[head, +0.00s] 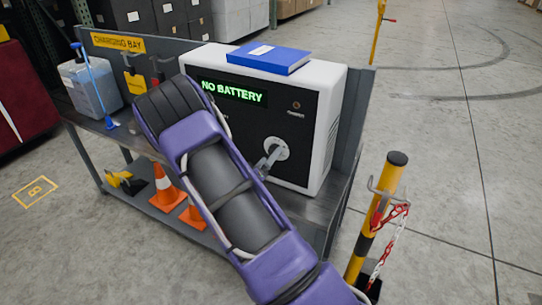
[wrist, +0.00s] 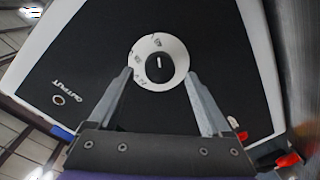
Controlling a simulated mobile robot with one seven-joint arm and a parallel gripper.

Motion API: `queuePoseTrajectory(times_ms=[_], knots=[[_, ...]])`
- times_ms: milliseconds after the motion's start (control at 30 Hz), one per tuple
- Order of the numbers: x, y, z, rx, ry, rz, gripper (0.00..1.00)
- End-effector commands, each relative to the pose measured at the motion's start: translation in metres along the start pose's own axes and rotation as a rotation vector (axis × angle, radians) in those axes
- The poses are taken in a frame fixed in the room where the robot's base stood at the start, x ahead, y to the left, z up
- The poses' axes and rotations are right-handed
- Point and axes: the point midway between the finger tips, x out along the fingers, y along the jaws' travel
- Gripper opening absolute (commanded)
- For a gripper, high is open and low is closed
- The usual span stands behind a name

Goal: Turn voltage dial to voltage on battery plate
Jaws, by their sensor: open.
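The charger (head: 318,130) is a white box with a black front, standing on the bench. Its green display (head: 232,92) reads "NO BATTERY". The voltage dial (head: 276,149) is a pale round plate on the lower right of the front. In the wrist view the dial (wrist: 159,62) shows a black knob with a white pointer mark and small markings too blurred to read. My gripper (wrist: 162,82) is open, its two fingers on either side of the dial's lower part; I cannot tell whether they touch it. The gripper also shows in front of the dial in the head view (head: 268,160). I see no battery plate.
A blue binder (head: 268,58) lies on the charger. A grey container (head: 90,88) stands on the bench at left. Orange cones (head: 165,190) are on the lower shelf. A yellow-black post (head: 378,215) with a chain stands at right, near my arm.

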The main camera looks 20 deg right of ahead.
Motion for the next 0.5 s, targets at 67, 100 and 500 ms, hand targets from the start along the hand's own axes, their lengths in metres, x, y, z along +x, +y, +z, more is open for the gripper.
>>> queuePoseTrajectory(times_ms=[67, 100, 500], knots=[[-0.017, 0.0, -0.001, -0.001, 0.001, -0.003, 0.83], [-0.027, -0.001, -0.001, -0.001, 0.001, -0.005, 0.83], [-0.122, -0.001, -0.001, -0.001, 0.002, -0.004, 0.83]])
